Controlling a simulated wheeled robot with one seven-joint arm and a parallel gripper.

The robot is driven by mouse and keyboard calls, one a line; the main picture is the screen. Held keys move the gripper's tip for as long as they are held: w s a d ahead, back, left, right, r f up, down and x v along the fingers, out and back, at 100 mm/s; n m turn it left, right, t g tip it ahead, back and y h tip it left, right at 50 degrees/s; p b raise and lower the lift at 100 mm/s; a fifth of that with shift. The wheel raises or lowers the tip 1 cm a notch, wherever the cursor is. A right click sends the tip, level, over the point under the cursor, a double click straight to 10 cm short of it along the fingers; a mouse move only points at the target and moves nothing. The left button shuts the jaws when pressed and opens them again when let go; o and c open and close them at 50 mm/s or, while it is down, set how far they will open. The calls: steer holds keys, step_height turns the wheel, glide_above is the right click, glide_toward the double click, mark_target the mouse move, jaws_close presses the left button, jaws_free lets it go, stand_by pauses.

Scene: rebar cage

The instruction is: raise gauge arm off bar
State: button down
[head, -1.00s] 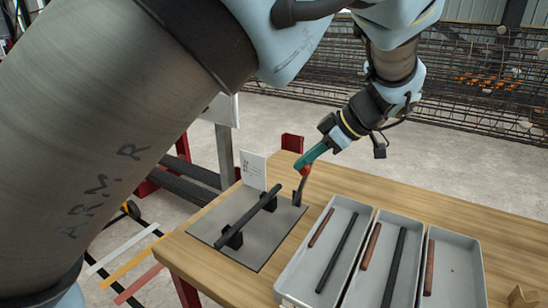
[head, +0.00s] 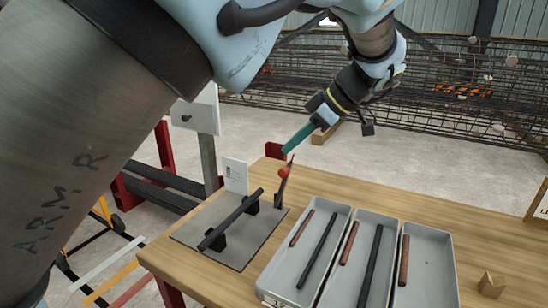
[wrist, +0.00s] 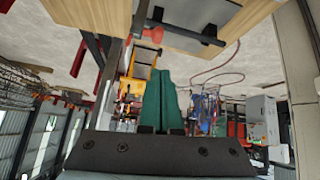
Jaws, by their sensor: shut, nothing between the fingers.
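The dark gauge arm (head: 280,191) with its red knob (head: 283,173) stands steeply up at the back right of a grey plate (head: 245,248). It is clear of the dark bar (head: 232,219), which lies across two black supports (head: 216,241). My gripper (head: 286,149) has green fingers pressed together with nothing between them. In the head view its tips are just above the red knob, with a small gap showing.
Grey trays (head: 268,282) holding red-brown and dark bars stand right of the plate. A white card (head: 235,175) stands at the plate's back edge. A red block (head: 275,151) is at the table's far edge. A wooden piece (head: 491,285) lies at the right. The table behind the trays is clear.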

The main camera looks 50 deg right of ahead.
steer(key=shift+s+d+r+b, duration=0.1)
steer(key=shift+s+d+r, duration=0.15)
steer(key=shift+s, duration=0.3)
steer(key=shift+s+d+r+b, duration=0.1)
steer(key=shift+s+r, duration=0.3)
steer(key=shift+s, duration=0.15)
steer(key=shift+s+d+r+b, duration=0.1)
steer(key=shift+s+d+r, duration=0.15)
steer(key=shift+s, duration=0.3)
steer(key=w+a+f+m+g, duration=0.1)
steer(key=w+a+f+g, duration=0.1)
steer(key=w+a, duration=0.4)
steer(key=w+a+f+g, duration=0.1)
steer(key=w+a+f, duration=0.15)
steer(key=w, duration=0.65)
steer(key=w+a+f+m+g, duration=0.1)
steer(key=w+a+f+g, duration=0.1)
steer(key=w+a, duration=0.45)
steer(key=w+a+f+m+g, duration=0.1)
steer(key=w+a+f, duration=0.15)
steer(key=a, duration=0.65)
steer(key=s+a+f+m+h, duration=0.1)
steer(key=s+a+f, duration=0.1)
steer(key=a, duration=1.3)
steer(key=s+a+f+m+h, duration=0.2)
steer(key=a, duration=1.2)
steer(key=shift+a+f, duration=0.15)
steer(key=shift+a, duration=0.25)
